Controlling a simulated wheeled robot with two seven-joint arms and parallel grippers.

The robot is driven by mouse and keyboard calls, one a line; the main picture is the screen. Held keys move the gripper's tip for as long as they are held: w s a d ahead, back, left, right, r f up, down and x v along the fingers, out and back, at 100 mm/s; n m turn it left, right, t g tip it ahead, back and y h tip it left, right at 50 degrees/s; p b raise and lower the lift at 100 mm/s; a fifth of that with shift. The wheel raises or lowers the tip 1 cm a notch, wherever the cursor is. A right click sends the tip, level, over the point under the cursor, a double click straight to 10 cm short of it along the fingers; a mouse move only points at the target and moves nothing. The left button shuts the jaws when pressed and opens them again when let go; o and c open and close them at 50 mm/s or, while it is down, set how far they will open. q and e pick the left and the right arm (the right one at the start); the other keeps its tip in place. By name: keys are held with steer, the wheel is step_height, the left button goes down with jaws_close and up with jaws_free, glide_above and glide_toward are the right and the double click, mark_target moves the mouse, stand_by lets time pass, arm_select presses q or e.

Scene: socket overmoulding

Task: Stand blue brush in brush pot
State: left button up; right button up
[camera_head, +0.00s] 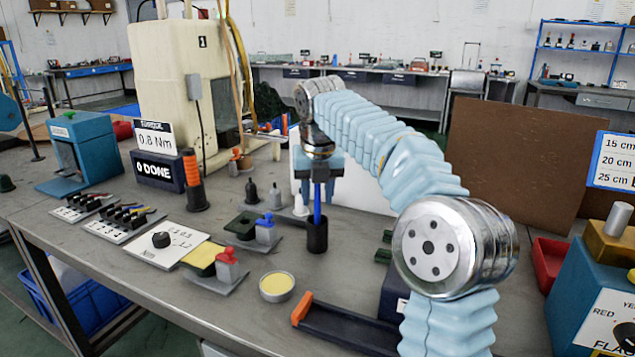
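The blue brush (317,208) stands upright, its lower part hidden inside the black brush pot (317,237) in the middle of the bench. My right gripper (318,190) points straight down above the pot. Its two fingers hang apart on either side of the brush's upper end, with gaps visible between each finger and the brush, so it looks open. The brush's top is partly hidden by the gripper. My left gripper is not in view.
The bench (220,305) also holds a small red-topped bottle (228,266), a round yellow dish (277,286), a black tray with an orange end (345,325) and grey-green holders left of the pot. A white panel (368,190) stands behind the gripper.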

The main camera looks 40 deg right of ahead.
steer(key=v, duration=1.2)
stand_by(0.3)
